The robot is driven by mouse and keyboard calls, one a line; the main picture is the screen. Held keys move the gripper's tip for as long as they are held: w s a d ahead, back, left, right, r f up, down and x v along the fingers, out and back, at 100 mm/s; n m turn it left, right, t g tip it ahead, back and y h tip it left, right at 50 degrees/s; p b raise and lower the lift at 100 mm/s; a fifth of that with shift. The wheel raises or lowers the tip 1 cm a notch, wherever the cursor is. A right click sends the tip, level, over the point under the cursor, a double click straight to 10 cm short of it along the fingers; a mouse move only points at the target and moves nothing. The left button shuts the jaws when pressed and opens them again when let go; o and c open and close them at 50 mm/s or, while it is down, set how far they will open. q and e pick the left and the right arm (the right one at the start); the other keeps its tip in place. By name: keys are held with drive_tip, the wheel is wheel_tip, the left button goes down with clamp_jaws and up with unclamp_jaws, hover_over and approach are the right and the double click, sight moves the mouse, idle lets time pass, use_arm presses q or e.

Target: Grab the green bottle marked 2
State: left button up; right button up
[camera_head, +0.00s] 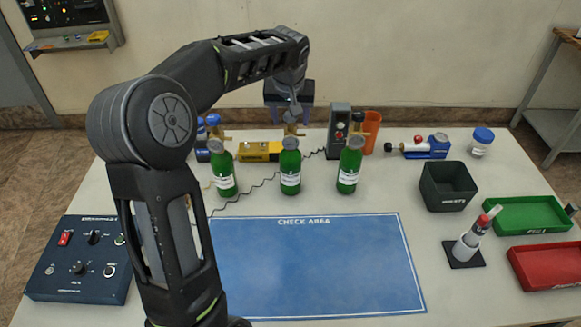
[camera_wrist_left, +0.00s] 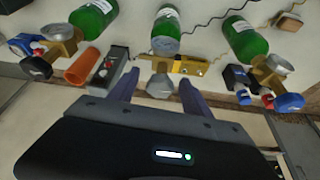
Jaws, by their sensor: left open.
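Three green bottles with white labels and brass valve tops stand upright in a row: left (camera_head: 224,174), middle (camera_head: 290,167) and right (camera_head: 349,166). The label numbers are too small to read, so I cannot tell which is marked 2. My left gripper (camera_head: 289,113) is open, its fingers at the valve top of the middle bottle, partly hiding it. In the left wrist view the fingers (camera_wrist_left: 158,83) spread to both sides of a grey hexagonal part, and the middle bottle (camera_wrist_left: 166,37) lies beyond. Whether they touch is unclear. My right gripper is not in view.
A blue check-area mat (camera_head: 315,265) lies in front of the bottles, clear except where my arm crosses its left side. A control box (camera_head: 78,262) stands at left. A dark bin (camera_head: 447,184), green tray (camera_head: 528,214) and red tray (camera_head: 548,262) are at right. An orange cup (camera_head: 371,130) stands behind.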

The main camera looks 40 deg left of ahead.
use_arm(q)
drive_tip(key=shift+c, duration=0.3)
clamp_jaws()
idle(0.3)
idle(0.7)
drive_tip(key=shift+r, duration=0.15)
